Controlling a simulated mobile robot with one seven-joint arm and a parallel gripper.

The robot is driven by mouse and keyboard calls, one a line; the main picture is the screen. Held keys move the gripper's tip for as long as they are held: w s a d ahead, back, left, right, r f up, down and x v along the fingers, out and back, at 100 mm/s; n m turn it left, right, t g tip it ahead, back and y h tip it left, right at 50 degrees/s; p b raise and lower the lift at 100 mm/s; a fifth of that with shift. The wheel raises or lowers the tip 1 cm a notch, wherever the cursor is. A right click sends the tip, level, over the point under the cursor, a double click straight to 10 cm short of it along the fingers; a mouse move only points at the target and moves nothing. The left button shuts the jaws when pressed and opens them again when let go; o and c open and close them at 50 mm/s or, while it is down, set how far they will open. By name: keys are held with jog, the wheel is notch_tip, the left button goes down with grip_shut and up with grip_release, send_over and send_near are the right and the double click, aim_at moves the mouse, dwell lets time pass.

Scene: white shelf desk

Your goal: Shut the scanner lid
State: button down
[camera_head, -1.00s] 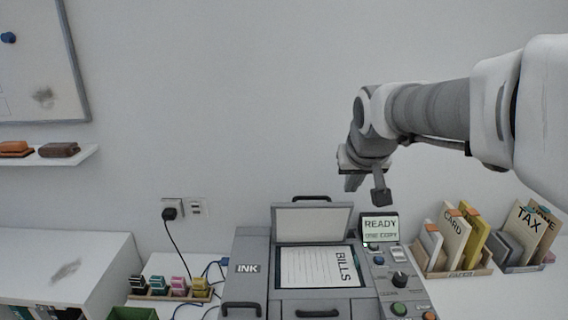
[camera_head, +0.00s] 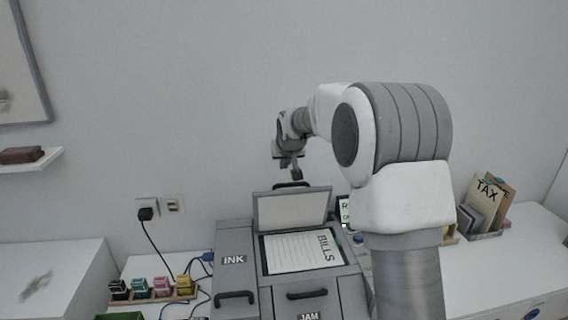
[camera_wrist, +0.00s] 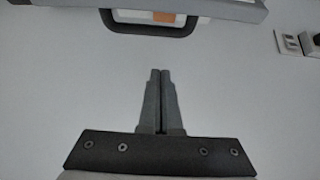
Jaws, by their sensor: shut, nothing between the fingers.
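The scanner (camera_head: 235,290) is a grey machine on the white desk. Its lid (camera_head: 291,210) stands open, tilted up at the back, with its pale inner face toward me. A dark handle (camera_head: 291,184) sits on the lid's top edge. A handle also shows at the top of the wrist view (camera_wrist: 150,26). A lined sheet marked BILLS (camera_head: 300,252) lies on the scanner bed. My gripper (camera_head: 296,174) is above the lid's handle, seemingly a little apart from it. In the wrist view its two fingers (camera_wrist: 160,72) are together and empty.
The wall is close behind the scanner, with sockets and a plugged black cable (camera_head: 146,212). An ink rack (camera_head: 165,296) stands at left. A file holder marked TAX (camera_head: 487,205) stands at right. My arm hides most of the control panel.

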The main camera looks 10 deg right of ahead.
aim_at(290, 204)
jog(key=x, duration=0.6)
jog(key=shift+s+f, duration=0.1)
jog(key=shift+s, duration=0.85)
jog(key=shift+s+f, duration=0.15)
jog(key=shift+s, duration=0.75)
jog(key=shift+s+f+b, duration=0.15)
jog(key=shift+b, duration=0.15)
